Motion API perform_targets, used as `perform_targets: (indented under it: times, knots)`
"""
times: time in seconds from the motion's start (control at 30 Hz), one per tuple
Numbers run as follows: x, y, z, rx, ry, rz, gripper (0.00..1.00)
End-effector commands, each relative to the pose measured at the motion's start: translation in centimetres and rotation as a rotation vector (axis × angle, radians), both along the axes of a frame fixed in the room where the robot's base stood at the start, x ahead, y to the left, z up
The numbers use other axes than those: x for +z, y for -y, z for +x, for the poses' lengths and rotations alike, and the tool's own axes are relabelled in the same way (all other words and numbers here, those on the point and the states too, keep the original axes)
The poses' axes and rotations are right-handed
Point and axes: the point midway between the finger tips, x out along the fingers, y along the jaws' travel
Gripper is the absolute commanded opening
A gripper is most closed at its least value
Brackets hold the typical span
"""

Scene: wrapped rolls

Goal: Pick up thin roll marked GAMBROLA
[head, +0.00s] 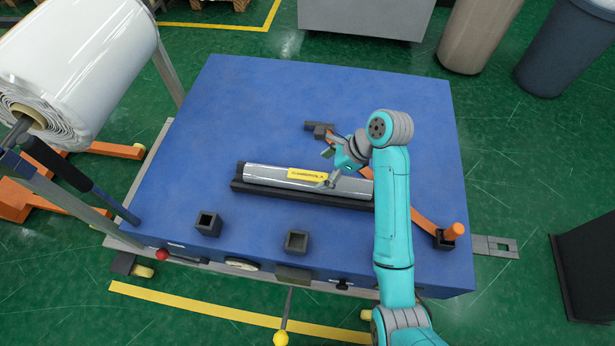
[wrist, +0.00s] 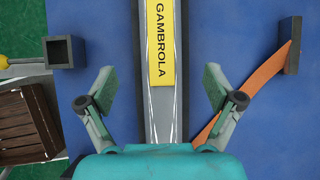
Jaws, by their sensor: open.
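The thin roll (head: 262,174) is a silvery wrapped tube with a yellow label, lying in a dark cradle (head: 252,190) on the blue table. In the wrist view the label reads GAMBROLA, and the roll (wrist: 165,121) runs up the middle of the picture. My gripper (head: 331,167) is above the right part of the roll. In the wrist view my gripper (wrist: 157,86) is open, with one finger on each side of the roll and clear gaps to it. My arm hides the roll's right end in the head view.
The blue table (head: 260,100) is mostly clear behind the roll. Two dark square holders (head: 208,222) (head: 297,241) stand in front. An orange strap or bar (head: 425,223) lies at the right. A large wrapped roll (head: 75,65) hangs on a stand at the left.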

Motion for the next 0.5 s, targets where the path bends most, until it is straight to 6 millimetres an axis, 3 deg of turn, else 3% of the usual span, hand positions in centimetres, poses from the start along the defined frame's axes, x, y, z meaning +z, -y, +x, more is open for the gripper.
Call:
perform_targets:
  times: [0.5]
  knots:
    - [-4.5,-2.9,0.6,0.002,-0.001,-0.001,0.91]
